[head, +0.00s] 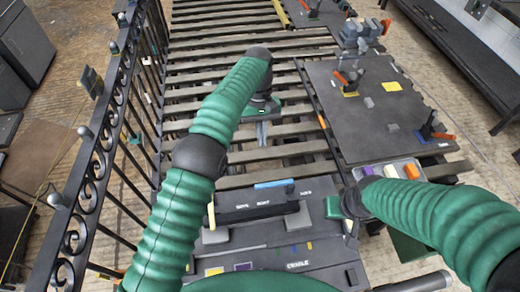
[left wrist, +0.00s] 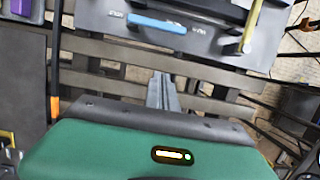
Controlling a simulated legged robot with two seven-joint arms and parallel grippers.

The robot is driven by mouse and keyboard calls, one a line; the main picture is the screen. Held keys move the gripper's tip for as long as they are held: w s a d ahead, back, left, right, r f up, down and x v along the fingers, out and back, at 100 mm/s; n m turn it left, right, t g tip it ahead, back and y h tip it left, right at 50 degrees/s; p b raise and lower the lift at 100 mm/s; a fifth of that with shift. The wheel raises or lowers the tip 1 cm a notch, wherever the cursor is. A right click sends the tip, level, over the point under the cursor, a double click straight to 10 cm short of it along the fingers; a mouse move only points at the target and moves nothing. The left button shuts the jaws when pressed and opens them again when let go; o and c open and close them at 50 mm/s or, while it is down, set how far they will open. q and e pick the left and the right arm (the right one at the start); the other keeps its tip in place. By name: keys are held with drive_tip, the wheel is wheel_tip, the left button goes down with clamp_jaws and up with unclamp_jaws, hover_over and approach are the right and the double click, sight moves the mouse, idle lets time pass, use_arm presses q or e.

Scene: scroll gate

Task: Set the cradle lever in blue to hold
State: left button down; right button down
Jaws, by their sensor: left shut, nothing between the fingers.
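The blue cradle lever (head: 273,184) lies along the top of a dark block on the grey cradle panel (head: 325,272), which has a "CRADLE" label. Small white position labels run along the block, too blurred to read surely. The lever also shows near the top of the left wrist view (left wrist: 157,22). My left gripper (head: 262,134) is shut and empty above the slats, beyond the lever and apart from it. Its closed fingers show in the left wrist view (left wrist: 162,92). My right gripper (head: 350,212) is right of the panel, its fingers not clear.
A yellow upright handle (head: 211,215) stands at the panel's left end. A box with coloured blocks (head: 390,171) is at the right. A dark board (head: 375,110) with orange-handled levers lies farther back. A black scrolled railing (head: 105,150) runs along the left.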

sight(274, 185)
use_arm(q)
drive_tip(key=s+f, duration=0.2)
drive_tip(key=f, duration=0.1)
drive_tip(key=s+d+f+p, duration=0.1)
drive_tip(key=s+f, duration=0.2)
drive_tip(key=s+f+p, duration=0.1)
drive_tip(key=s+f, duration=0.1)
drive_tip(key=f, duration=0.1)
drive_tip(key=shift+s+d+f, duration=0.1)
drive_tip(key=shift+s+d, duration=0.05)
drive_tip(key=shift+d, duration=0.25)
use_arm(e)
drive_tip(key=r, duration=0.1)
drive_tip(key=s+r, duration=0.1)
drive_tip(key=shift+s+d+r, duration=0.2)
drive_tip(key=shift+d+r, duration=0.1)
drive_tip(key=shift+d, duration=0.05)
use_arm(q)
drive_tip(key=shift+a, duration=0.1)
use_arm(e)
drive_tip(key=shift+a, duration=0.1)
drive_tip(key=shift+w, duration=0.1)
